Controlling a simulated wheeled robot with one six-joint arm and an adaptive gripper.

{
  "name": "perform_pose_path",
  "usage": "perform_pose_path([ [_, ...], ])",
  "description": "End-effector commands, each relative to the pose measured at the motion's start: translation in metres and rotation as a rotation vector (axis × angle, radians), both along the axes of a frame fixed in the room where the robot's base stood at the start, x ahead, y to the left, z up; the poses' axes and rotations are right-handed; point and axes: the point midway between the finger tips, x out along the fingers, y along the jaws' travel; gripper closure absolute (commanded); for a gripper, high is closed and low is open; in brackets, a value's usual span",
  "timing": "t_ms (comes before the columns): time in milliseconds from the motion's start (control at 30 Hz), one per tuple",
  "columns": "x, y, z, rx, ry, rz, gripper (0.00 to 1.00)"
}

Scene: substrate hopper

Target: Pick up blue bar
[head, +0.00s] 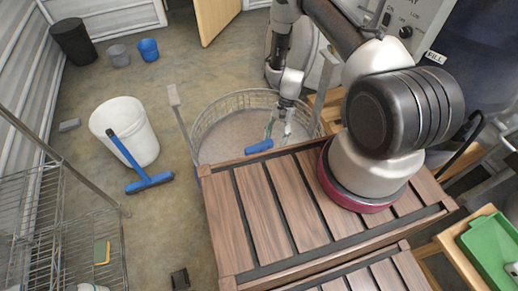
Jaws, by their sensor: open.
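The blue bar (259,146) is a short, blue, rounded piece. It shows just beyond the far edge of the brown slatted table, against the pale floor of the round basin (215,145). I cannot tell what it rests on or how deep it lies. My gripper (278,132) points down inside the basin's rim, above and a little right of the blue bar in the picture. Its fingers are apart and nothing shows between them. The near table edge partly hides the area below the fingers, and I cannot tell whether they touch the bar.
The slatted wooden table (268,212) fills the near middle. A control panel (405,22) stands at the upper right, with a green tray (487,250) at the lower right.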

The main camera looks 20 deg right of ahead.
Motion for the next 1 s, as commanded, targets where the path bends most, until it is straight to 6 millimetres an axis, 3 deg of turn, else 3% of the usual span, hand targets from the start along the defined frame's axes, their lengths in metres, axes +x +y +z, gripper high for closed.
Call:
perform_pose_path([
  [33,-0.003,0.003,-0.029,-0.015,0.008,-0.054,0.43],
  [133,0.006,0.010,-0.074,-0.051,-0.004,-0.181,0.43],
  [167,0.014,0.012,-0.086,-0.063,-0.018,-0.227,0.43],
  [200,0.036,0.014,-0.097,-0.079,-0.052,-0.302,0.43],
  [300,0.083,0.017,-0.095,-0.101,-0.119,-0.427,0.43],
  [367,0.095,0.017,-0.097,-0.121,-0.132,-0.504,0.43],
  [1000,0.088,0.047,-0.165,-0.142,-0.123,-0.547,0.43],
])
